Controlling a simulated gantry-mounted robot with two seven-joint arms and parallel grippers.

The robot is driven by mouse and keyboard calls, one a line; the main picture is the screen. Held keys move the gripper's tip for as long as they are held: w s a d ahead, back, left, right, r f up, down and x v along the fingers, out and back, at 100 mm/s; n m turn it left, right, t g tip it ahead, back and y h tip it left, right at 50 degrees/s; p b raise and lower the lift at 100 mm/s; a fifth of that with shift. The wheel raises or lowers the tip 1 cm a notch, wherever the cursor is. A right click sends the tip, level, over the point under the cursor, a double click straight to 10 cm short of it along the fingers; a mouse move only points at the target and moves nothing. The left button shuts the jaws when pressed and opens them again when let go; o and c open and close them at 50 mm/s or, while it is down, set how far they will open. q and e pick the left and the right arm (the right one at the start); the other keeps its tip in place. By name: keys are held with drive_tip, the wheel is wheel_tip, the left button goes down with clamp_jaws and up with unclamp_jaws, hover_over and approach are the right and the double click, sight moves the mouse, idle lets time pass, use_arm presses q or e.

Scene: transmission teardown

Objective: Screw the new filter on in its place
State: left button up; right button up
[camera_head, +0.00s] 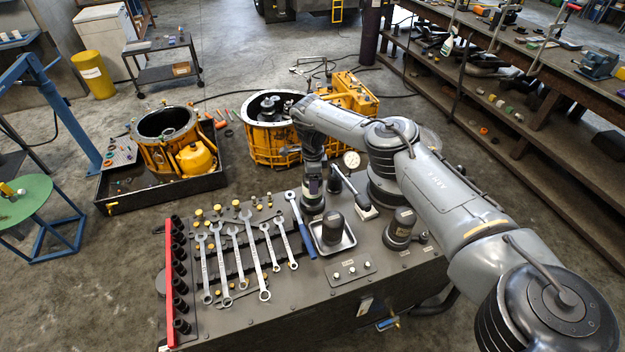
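My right arm comes in from the lower right and bends down at its wrist over the back of the dark tool cart. Its gripper (313,172) points down at a dark cylinder with a pale band (313,201) near the cart's back edge. The fingers are too small and dark to tell whether they grip it. Another dark cylinder (335,226) sits in a square metal tray (321,247) on the cart. A dark rounded canister (402,226) stands to its right. I cannot tell which of these is the new filter. My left gripper is not in view.
Wrenches (252,252) and a red rail (170,285) cover the cart's left part. Behind stand an open yellow housing (270,150), partly hidden by my arm, and another yellow housing (160,155) in a dark tray (150,200). A workbench (540,75) runs along the right.

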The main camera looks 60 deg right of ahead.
drive_tip(key=shift+f, duration=0.3)
idle(1.4)
drive_tip(key=o, duration=1.4)
wheel_tip(320, 180, up, 7)
drive_tip(key=p, duration=0.6)
